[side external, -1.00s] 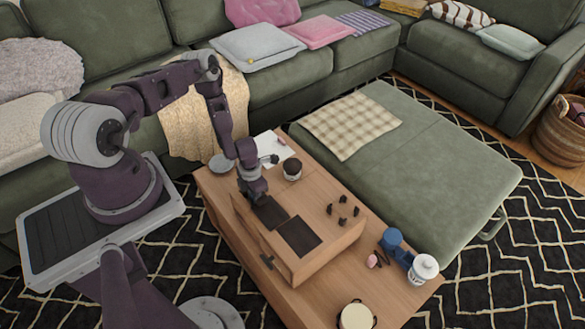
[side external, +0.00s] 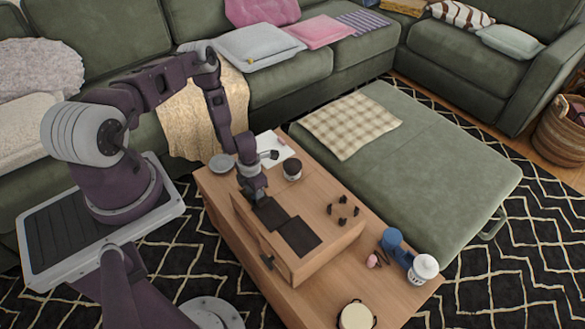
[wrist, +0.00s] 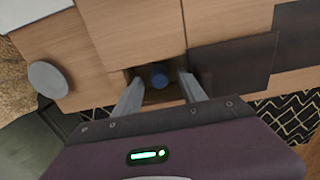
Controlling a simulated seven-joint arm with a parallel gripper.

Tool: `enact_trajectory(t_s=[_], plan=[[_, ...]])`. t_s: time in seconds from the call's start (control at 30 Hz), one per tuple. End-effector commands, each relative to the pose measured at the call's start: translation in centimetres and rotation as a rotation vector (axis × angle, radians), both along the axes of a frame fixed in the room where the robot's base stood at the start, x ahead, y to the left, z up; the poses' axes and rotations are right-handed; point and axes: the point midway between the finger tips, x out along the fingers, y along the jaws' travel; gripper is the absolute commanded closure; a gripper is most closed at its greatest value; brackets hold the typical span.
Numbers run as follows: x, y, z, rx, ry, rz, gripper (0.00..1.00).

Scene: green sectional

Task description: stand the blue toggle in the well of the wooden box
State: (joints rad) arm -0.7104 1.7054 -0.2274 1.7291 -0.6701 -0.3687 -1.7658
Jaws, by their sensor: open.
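The blue toggle (wrist: 159,76) shows in the wrist view as a small blue round end, seen from above. It sits inside the dark square well (wrist: 150,93) of the wooden box (wrist: 215,20) and looks upright, clear of the walls as far as I can tell. My gripper (wrist: 160,80) is open, with one finger on each side of the toggle and a gap to both. There the toggle and the well are hidden.
Dark panels (side external: 299,237) lie on the box top, with several small dark pieces (side external: 343,210) to their right. A dark-topped cup (side external: 292,170) stands behind the box. A blue object (side external: 393,238), a white jar (side external: 424,268) and a cream pot (side external: 357,316) stand on the table at right.

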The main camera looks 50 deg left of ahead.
Motion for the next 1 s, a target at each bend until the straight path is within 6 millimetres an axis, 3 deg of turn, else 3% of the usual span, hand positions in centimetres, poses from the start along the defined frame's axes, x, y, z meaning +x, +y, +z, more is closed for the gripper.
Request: enact_trajectory(t_s=[0.7, 1.0], plan=[[0.0, 0.1, 5.6, 0.002, -0.001, 0.000, 0.51], [0.0, 0.1, 6.3, 0.002, 0.000, 0.000, 0.51]])
